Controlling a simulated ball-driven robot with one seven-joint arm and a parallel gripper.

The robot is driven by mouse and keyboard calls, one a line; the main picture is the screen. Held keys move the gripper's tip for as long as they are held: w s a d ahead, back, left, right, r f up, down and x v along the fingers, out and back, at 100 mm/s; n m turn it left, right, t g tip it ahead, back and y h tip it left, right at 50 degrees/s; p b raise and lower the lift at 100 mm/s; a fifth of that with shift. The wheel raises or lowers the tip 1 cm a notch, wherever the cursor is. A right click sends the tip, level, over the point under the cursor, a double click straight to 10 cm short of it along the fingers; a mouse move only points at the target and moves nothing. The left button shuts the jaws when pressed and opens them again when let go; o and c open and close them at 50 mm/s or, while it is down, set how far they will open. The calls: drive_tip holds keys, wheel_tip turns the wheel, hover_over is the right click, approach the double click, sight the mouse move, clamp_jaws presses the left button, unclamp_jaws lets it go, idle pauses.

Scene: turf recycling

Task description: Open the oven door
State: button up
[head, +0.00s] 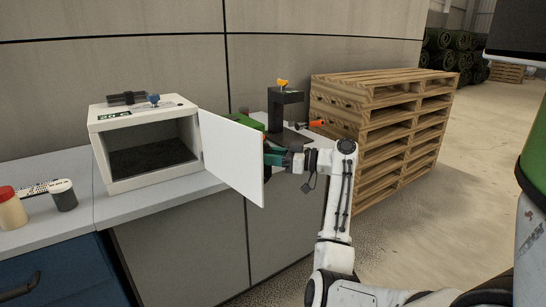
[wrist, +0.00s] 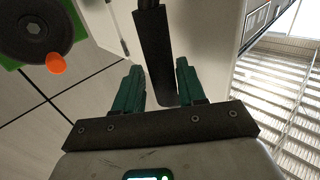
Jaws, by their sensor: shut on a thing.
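The oven is a small white box (head: 97,160) on the grey counter. Its white door (head: 232,165) stands swung well out to the right, and the dark, empty-looking inside shows. My gripper (head: 272,155) is at the outer side of the door, partly hidden behind it. In the wrist view the green fingers of my gripper (wrist: 160,84) are on both sides of a dark bar handle (wrist: 153,48). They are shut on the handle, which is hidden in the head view.
A black device with an orange knob (head: 286,97) stands on the counter behind the door. A stack of wooden pallets (head: 380,120) is to its right. A dark cup (head: 63,196) and a jar with a red lid (head: 10,207) are at left. Floor at right is open.

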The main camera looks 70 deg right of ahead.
drive_tip(key=shift+o, duration=0.8)
drive_tip(key=shift+w+a, duration=0.3)
drive_tip(key=shift+w, duration=0.3)
drive_tip(key=shift+o, duration=0.6)
drive_tip(key=shift+s+d+f, duration=0.1)
drive_tip(key=shift+s+d, duration=0.05)
drive_tip(key=shift+s, duration=0.15)
drive_tip(key=s, duration=0.7)
drive_tip(key=s+d, duration=0.1)
drive_tip(key=s, duration=0.2)
drive_tip(key=shift+s+d, duration=0.1)
drive_tip(key=shift+s, duration=0.2)
